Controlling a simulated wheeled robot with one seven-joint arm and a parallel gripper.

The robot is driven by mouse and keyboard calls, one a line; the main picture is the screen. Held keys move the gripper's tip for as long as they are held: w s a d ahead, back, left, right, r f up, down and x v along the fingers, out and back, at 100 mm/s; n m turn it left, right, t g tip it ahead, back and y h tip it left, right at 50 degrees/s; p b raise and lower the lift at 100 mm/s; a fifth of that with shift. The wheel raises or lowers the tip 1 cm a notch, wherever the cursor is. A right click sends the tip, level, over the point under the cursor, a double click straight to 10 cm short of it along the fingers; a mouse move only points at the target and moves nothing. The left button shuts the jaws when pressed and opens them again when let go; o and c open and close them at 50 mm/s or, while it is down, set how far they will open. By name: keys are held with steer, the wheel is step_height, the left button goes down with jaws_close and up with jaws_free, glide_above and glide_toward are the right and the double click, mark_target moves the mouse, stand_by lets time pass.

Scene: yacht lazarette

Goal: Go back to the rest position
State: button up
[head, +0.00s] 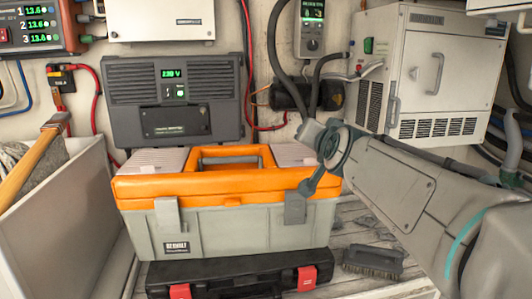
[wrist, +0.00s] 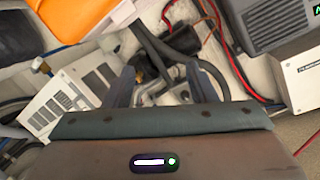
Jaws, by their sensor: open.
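My gripper (head: 304,162) is at the end of my arm, which reaches in from the right in the head view. It hangs in front of the right end of a grey toolbox with an orange lid band (head: 225,184). In the wrist view its two fingers (wrist: 160,88) stand apart with nothing held between them. Hoses and a dark pump (wrist: 184,38) show beyond the fingers. The orange of the toolbox shows at the top left there. I cannot tell whether the gripper touches the toolbox.
The toolbox stands behind a black case with red latches (head: 240,282). A brush (head: 372,261) lies to the right on the slatted floor. A white heater box (head: 432,82) and a dark charger unit (head: 175,98) are on the wall. A pale panel (head: 70,225) stands at left.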

steer(key=s+d+f+n+g, duration=0.2)
steer(key=s+f+g, duration=0.4)
steer(key=s+f, duration=0.7)
steer(key=s+d+f+n+g+h, duration=0.1)
steer(key=s+d+f+n+g, duration=0.1)
steer(key=s+f+g, duration=0.5)
steer(key=s+f, duration=0.5)
steer(key=f, duration=0.4)
steer(key=shift+s+d+f+n, duration=0.15)
steer(key=shift+s+f+n, duration=0.1)
steer(key=shift+s+n, duration=0.15)
